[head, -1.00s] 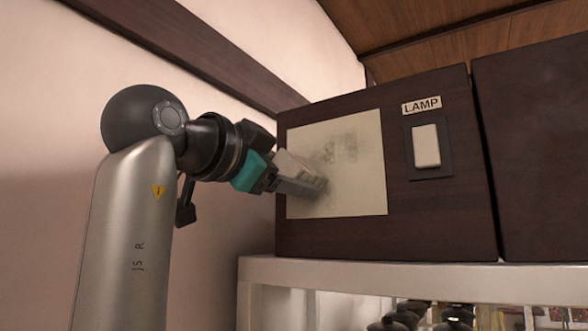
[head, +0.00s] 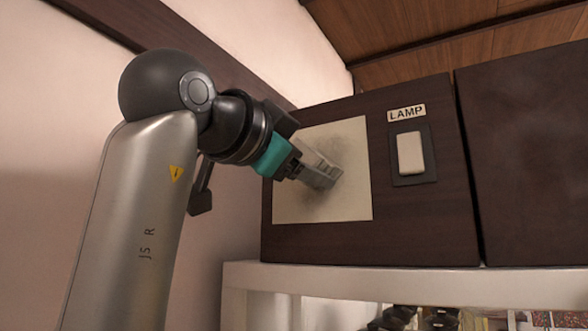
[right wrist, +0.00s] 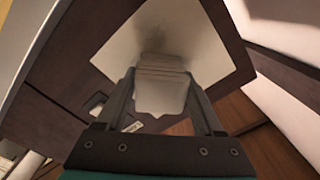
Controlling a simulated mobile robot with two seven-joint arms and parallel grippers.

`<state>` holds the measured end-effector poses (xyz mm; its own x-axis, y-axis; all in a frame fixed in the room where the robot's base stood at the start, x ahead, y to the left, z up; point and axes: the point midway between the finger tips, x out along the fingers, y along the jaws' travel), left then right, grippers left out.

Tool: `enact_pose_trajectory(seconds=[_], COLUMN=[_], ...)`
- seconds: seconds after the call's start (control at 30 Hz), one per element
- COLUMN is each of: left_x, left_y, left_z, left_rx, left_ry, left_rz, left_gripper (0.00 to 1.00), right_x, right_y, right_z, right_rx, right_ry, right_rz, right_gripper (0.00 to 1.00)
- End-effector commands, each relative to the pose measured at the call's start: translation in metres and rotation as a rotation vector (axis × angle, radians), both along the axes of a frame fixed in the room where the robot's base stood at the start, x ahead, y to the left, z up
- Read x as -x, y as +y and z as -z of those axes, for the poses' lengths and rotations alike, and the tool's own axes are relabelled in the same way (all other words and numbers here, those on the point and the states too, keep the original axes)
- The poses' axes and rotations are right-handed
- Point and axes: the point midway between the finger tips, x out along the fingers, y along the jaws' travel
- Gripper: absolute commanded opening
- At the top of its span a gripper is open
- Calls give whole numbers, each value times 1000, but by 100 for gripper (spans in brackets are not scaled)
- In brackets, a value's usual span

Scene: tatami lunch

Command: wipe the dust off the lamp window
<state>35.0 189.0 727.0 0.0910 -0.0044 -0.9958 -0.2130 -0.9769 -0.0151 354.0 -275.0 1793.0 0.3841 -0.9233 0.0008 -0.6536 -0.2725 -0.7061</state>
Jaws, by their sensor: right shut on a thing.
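The lamp window (head: 352,203) is a pale square panel in the front of a dark wooden box. Grey dust (head: 347,150) smudges its upper and middle part; some is hidden behind my gripper. My right gripper (head: 324,178), with teal on its body, is in front of the window. It is shut on a pale, flat cloth-like pad (head: 318,157), held at the panel's middle. The right wrist view shows the pad (right wrist: 160,98) between the fingers (right wrist: 160,80), with the smudged window (right wrist: 190,30) beyond. I cannot tell whether the pad touches the panel. My left gripper is not in view.
A white switch (head: 411,153) under a LAMP label (head: 406,112) is right of the window. Another dark box (head: 525,150) stands further right. A white shelf (head: 350,277) runs below, with dark objects under it. A pale wall (head: 60,130) is close at the left.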

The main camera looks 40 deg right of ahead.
Motion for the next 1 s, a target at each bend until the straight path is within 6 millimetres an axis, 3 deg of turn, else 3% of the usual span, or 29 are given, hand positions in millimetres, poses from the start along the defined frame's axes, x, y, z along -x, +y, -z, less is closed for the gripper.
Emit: enact_pose_trajectory(seconds=[0.2, 1.0], left_x=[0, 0], left_y=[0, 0], left_z=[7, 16], left_rx=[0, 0], left_ry=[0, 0], left_rz=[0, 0], left_gripper=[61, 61], right_x=[18, 58], right_y=[-8, -24], right_z=[1, 0], right_rx=[-2, -1], right_ry=[-3, -1], right_rz=[2, 2], right_gripper=[25, 25])
